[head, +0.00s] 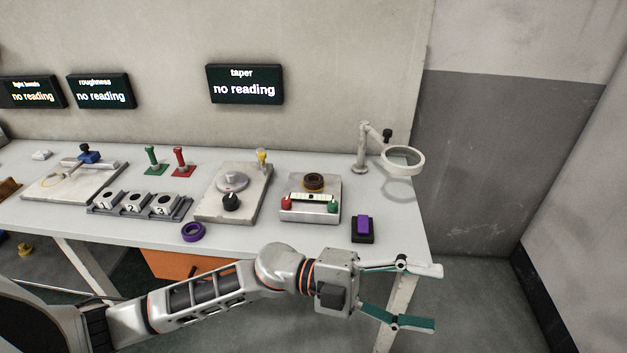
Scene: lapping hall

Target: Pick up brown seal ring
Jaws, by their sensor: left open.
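The brown seal ring (313,181) lies on top of a pale box-shaped gauge (310,214) with a red knob, a green knob and a light strip, toward the right of the table. My left gripper (421,297) is open and empty. Its fingers point right, at the table's front right corner, to the right of and nearer than the ring. The ring is in clear view, apart from the gripper. My right gripper is not in view.
A purple ring (193,232) lies near the table's (262,238) front edge. A purple block on a black base (363,229) stands right of the gauge. A magnifier on a stand (402,160) is at the back right. A plate with a disc and black knob (232,202) stands left.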

